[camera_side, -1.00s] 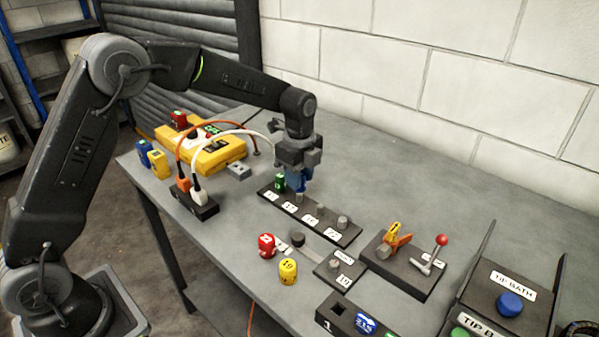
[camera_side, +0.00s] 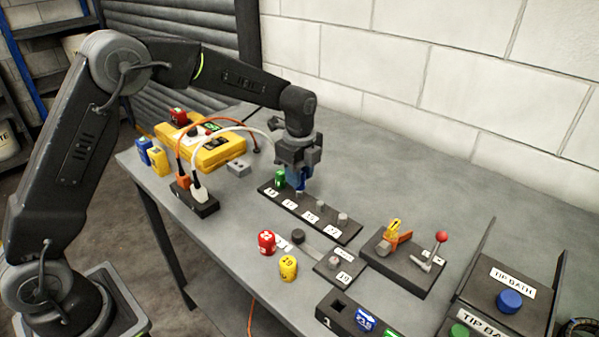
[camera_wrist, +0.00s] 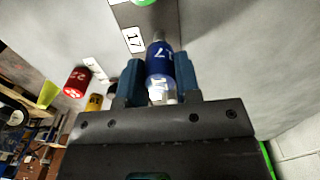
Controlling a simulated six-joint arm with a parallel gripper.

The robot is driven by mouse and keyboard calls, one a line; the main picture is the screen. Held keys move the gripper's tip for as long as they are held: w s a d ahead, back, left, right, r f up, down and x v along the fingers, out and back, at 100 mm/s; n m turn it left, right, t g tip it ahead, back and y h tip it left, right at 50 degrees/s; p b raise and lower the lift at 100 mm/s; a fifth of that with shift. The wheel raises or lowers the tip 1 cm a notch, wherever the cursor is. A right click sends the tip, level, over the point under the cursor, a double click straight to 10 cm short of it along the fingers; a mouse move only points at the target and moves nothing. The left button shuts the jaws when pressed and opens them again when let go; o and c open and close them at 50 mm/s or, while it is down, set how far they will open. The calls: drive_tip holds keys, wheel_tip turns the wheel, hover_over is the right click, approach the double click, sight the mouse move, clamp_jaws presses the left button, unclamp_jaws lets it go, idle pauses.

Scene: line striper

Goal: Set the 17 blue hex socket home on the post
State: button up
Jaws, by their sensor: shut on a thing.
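The blue 17 hex socket (camera_wrist: 160,60) is between the two blue fingers of my gripper (camera_wrist: 160,84) in the wrist view. My gripper (camera_side: 299,182) is shut on it, over the dark post rack (camera_side: 327,233) in the side view. The socket is upright, to the right of the green socket (camera_side: 280,179). The 17 label (camera_wrist: 133,40) lies just beyond it in the wrist view.
Bare posts (camera_side: 342,219) stand to the right on the rack. A red socket (camera_side: 266,242) and a yellow socket (camera_side: 288,268) stand in front. A clamp fixture with a red-knobbed lever (camera_side: 441,237) is to the right.

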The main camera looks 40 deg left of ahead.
drive_tip(key=shift+f, duration=1.6)
idle(0.7)
drive_tip(key=o, duration=1.3)
drive_tip(key=shift+c, duration=0.2)
drive_tip(key=shift+r, duration=3.55)
